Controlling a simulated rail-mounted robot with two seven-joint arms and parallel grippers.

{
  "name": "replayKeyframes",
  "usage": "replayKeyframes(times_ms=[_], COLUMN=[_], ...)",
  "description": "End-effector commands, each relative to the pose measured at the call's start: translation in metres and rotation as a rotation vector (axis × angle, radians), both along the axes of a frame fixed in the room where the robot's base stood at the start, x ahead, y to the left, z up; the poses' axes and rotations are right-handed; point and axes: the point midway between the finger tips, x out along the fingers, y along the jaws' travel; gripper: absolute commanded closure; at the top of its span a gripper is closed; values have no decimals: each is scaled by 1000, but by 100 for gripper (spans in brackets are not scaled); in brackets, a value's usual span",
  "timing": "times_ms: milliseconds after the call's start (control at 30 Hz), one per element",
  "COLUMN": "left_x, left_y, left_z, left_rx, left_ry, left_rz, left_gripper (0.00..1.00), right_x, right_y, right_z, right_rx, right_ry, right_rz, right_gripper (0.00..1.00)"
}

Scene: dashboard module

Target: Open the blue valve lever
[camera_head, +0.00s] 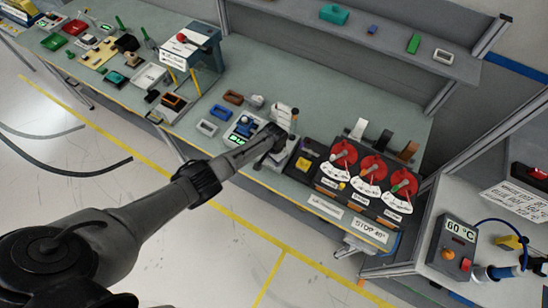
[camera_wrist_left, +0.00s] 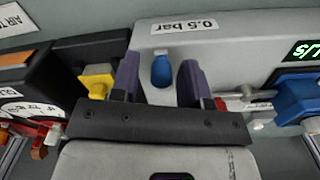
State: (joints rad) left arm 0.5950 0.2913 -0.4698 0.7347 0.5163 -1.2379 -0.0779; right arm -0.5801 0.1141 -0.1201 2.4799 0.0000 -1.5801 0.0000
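In the left wrist view a blue lever (camera_wrist_left: 162,70) with a rounded end stands out from a light grey panel (camera_wrist_left: 225,55) near a "0.5 bar" label. I take it for the blue valve lever. My left gripper (camera_wrist_left: 160,82) is open, one dark purple finger on each side of the lever. Gaps show between the lever and both fingers. In the head view my left gripper (camera_head: 274,146) reaches down over the bench from the left and hides the lever. My right gripper is not in view.
A blue meter with a green display (camera_head: 240,131) stands close left of the gripper; it also shows in the wrist view (camera_wrist_left: 298,98). A yellow part (camera_wrist_left: 97,80) is beside one finger. Red dials (camera_head: 373,167) stand to the right. Bench behind is partly clear.

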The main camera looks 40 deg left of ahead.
Motion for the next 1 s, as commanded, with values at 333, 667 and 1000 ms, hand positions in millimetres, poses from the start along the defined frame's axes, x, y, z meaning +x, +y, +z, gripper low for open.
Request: replayKeyframes(times_ms=[333,667,1000], left_x=[0,0,0], left_y=[1,1,1], left_z=[3,49,108], left_rx=[1,1,1], left_ry=[0,-3,-2], left_rz=[-1,-2,-1], left_gripper=[54,54,54], right_x=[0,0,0], right_y=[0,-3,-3], right_z=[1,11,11], right_rx=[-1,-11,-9], right_ry=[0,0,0], right_rz=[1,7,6], right_gripper=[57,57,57])
